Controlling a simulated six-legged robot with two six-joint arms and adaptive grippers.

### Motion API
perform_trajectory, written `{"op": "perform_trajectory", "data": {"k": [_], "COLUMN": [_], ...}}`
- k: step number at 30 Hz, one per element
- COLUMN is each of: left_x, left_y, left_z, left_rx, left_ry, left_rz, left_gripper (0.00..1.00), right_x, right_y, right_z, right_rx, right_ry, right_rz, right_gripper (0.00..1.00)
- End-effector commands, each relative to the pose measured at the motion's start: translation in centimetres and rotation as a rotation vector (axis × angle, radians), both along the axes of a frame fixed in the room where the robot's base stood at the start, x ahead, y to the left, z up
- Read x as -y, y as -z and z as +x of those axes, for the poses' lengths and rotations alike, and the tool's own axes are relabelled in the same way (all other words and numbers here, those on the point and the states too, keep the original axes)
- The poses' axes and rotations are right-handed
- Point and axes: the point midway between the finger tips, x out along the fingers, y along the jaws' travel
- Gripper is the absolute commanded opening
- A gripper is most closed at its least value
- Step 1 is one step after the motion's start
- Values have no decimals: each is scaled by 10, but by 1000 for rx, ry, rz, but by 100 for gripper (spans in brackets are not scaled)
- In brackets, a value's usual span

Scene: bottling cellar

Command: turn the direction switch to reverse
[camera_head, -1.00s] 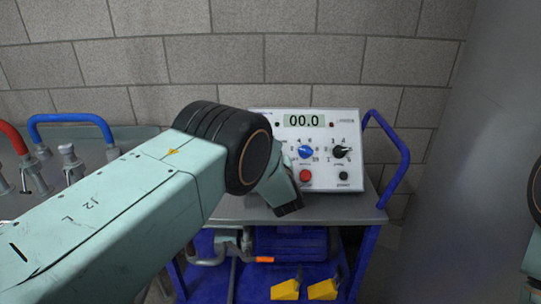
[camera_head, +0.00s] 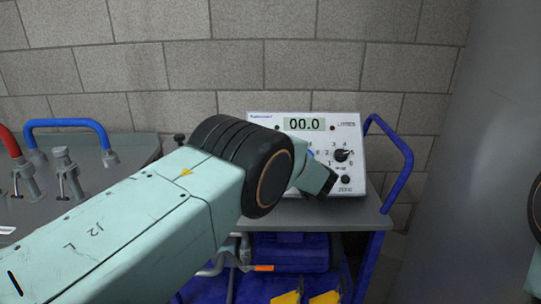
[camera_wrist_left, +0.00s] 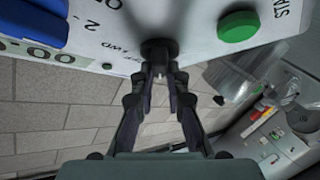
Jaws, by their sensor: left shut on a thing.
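The white control box (camera_head: 347,127) stands on the cart, its display reading 00.0. In the left wrist view the black direction switch (camera_wrist_left: 158,46) sticks out of the box's white face, with small lettering that looks like FWD beside it. My left gripper (camera_wrist_left: 160,72) has its fingertips together at this switch, shut on it. I cannot tell exactly how the switch is turned. In the head view my left wrist covers the lower left of the box, hiding the switch and the fingertips. My right gripper is not in view.
A black knob (camera_head: 341,155) and black button (camera_head: 345,180) are right of my wrist. The cart has a blue handle (camera_head: 403,160). Hoses and fittings stand at left.

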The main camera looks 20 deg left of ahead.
Motion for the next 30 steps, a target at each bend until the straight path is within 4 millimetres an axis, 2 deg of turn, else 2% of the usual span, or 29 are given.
{"op": "perform_trajectory", "data": {"k": [11, 12, 19, 30], "left_x": [0, 0, 0, 0], "left_y": [1, 1, 1, -5], "left_z": [0, 0, 0, 0], "left_rx": [0, 0, 0, 4], "left_ry": [-2, -2, -2, -2], "left_rz": [-6, -6, -5, -3], "left_gripper": [0, 16, 36, 37], "right_x": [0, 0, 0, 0], "right_y": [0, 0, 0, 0], "right_z": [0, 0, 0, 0], "right_rx": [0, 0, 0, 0], "right_ry": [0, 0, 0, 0], "right_rz": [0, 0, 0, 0], "right_gripper": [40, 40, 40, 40]}}
